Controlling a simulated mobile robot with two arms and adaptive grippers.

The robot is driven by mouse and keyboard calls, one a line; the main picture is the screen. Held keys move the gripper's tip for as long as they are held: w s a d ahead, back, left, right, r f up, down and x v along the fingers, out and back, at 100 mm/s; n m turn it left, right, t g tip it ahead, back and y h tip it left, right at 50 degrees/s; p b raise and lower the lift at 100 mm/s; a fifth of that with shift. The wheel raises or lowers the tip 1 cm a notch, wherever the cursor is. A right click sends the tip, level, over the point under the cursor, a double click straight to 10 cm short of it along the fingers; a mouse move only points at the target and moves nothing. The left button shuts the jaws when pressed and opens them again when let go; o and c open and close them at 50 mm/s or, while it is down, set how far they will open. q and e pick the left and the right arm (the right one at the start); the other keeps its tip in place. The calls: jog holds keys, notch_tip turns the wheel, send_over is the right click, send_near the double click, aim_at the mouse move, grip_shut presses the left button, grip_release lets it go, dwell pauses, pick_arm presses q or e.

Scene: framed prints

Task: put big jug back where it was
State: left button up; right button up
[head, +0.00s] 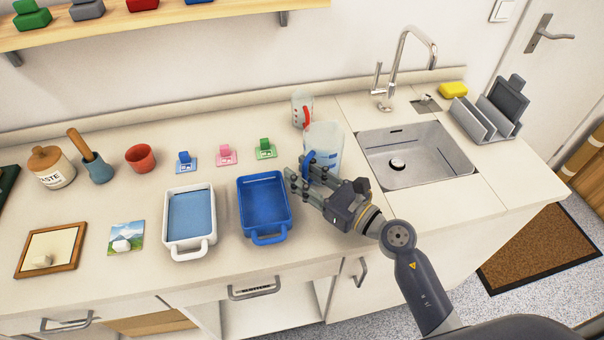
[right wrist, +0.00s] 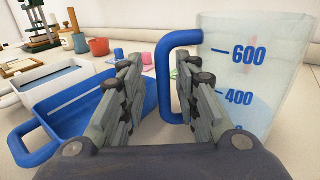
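The big jug (head: 325,138) is clear with blue markings and a blue handle. It stands upright on the counter just left of the sink. In the right wrist view the big jug (right wrist: 262,70) fills the right side, with its blue handle toward my fingers. My right gripper (head: 299,170) is at the handle side of the jug. In the right wrist view my right gripper (right wrist: 160,78) has its fingers apart, with the handle showing between them; I cannot tell whether they touch it. My left gripper is not in view.
A smaller jug with a red handle (head: 302,108) stands behind the big jug. A blue tray (head: 263,235) and a white tray (head: 190,245) lie to the left. The sink (head: 440,170) is to the right. Small coloured blocks on cards (head: 226,155) stand behind the trays.

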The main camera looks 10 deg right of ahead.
jog(key=b+v, duration=0.1)
jog(key=v, duration=0.4)
jog(key=b+v, duration=0.2)
jog(key=v, duration=0.3)
jog(key=shift+s+d+f, duration=0.2)
jog(key=shift+s+d, duration=0.05)
jog(key=shift+s+d+r+b, duration=0.15)
jog(key=shift+s+d+b, duration=0.15)
jog(key=shift+s, duration=0.15)
